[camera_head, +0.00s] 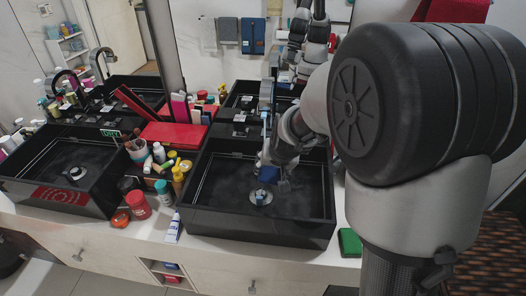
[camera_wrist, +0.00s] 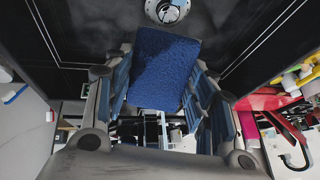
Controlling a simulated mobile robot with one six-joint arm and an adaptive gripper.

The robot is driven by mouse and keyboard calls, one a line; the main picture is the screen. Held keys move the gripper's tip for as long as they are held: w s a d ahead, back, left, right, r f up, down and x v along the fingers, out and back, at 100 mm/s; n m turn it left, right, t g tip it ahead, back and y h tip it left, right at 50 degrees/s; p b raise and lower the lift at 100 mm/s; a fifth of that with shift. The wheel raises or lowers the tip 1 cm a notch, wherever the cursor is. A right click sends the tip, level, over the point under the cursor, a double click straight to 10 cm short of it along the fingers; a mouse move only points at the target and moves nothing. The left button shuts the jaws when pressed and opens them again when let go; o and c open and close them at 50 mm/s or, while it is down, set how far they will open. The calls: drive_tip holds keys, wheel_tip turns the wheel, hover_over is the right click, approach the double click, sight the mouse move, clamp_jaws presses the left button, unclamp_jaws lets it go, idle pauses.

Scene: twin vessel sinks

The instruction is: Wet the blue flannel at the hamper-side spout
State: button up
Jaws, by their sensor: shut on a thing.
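The blue flannel (camera_head: 268,174) hangs folded from my gripper (camera_head: 270,161), inside the right-hand black sink (camera_head: 318,222) and above its drain (camera_head: 261,197). In the wrist view the flannel (camera_wrist: 164,70) sits between both fingers of my gripper (camera_wrist: 160,85), which is shut on it. The drain (camera_wrist: 167,10) shows beyond its far edge. The spout of this right sink is not clearly visible; my arm covers much of the back of the basin. I see no running water.
A wicker hamper (camera_head: 497,215) stands at the far right. A green sponge (camera_head: 350,242) lies on the counter beside the right sink. Bottles, jars and a red box (camera_head: 172,135) crowd the counter between the sinks. The left sink (camera_head: 28,196) has a dark curved tap (camera_head: 66,76).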

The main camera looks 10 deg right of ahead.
drive_tip(key=s+r, duration=0.1)
drive_tip(key=s+r+p, duration=0.1)
drive_tip(key=s, duration=0.1)
drive_tip(key=s+r, duration=0.2)
drive_tip(key=shift+d+p, duration=0.25)
drive_tip(key=shift+p, duration=0.05)
idle(0.6)
